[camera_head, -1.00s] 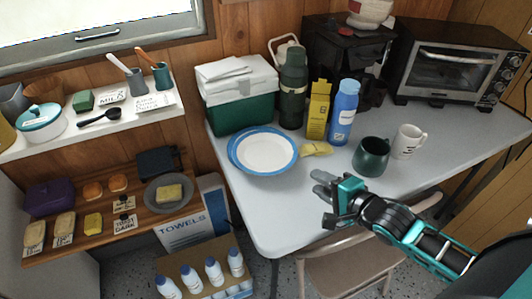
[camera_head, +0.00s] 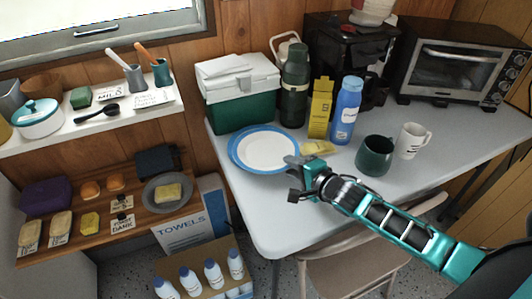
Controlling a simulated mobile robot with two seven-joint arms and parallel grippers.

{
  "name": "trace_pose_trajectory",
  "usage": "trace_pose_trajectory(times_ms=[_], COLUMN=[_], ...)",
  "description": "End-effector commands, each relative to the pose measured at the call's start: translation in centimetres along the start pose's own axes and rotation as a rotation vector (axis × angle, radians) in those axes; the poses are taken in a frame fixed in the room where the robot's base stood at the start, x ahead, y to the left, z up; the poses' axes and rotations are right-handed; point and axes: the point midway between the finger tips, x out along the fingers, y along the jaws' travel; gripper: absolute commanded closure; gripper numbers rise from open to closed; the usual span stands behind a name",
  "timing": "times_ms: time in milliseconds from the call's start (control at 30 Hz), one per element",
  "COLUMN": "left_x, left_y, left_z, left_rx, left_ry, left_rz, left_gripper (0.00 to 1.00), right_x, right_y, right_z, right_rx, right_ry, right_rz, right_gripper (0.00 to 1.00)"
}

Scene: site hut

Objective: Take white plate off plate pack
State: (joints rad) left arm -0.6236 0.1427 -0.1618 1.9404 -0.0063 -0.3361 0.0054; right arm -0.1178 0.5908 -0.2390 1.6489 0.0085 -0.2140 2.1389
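The white plate (camera_head: 266,148) lies flat on the near left part of the table. A wide blue rim (camera_head: 238,163) shows around its white centre; I cannot tell how many plates are stacked there. My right gripper (camera_head: 292,164) is at the right edge of the plate, with its fingertips at or just over the rim. The fingers overlap in this view, so I cannot tell whether they are open or shut on the rim. My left gripper is not in view.
A yellow item (camera_head: 318,147) lies just right of the plate. A green-and-white cooler (camera_head: 240,104), a dark flask (camera_head: 294,88), a yellow carton (camera_head: 319,110) and a blue bottle (camera_head: 345,110) stand behind.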

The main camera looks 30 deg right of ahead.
Motion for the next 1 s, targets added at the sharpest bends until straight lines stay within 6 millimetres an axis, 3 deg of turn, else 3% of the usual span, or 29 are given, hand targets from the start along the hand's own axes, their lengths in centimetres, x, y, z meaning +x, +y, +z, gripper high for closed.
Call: trace_pose_trajectory(times_ms=[333, 700, 1000], left_x=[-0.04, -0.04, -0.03], left_y=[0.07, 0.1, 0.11], left_z=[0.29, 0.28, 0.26], left_rx=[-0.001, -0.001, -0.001], left_ry=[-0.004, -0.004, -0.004], left_rz=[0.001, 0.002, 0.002], left_gripper=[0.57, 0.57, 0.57], right_x=[0.57, 0.55, 0.55], right_y=[0.0, 0.02, 0.04], right_z=[0.0, 0.01, 0.02], right_rx=[-0.001, -0.001, 0.0], right_ry=[0.0, 0.0, 0.0], right_rz=[0.001, 0.001, 0.002], right_gripper=[0.66, 1.0, 1.0])
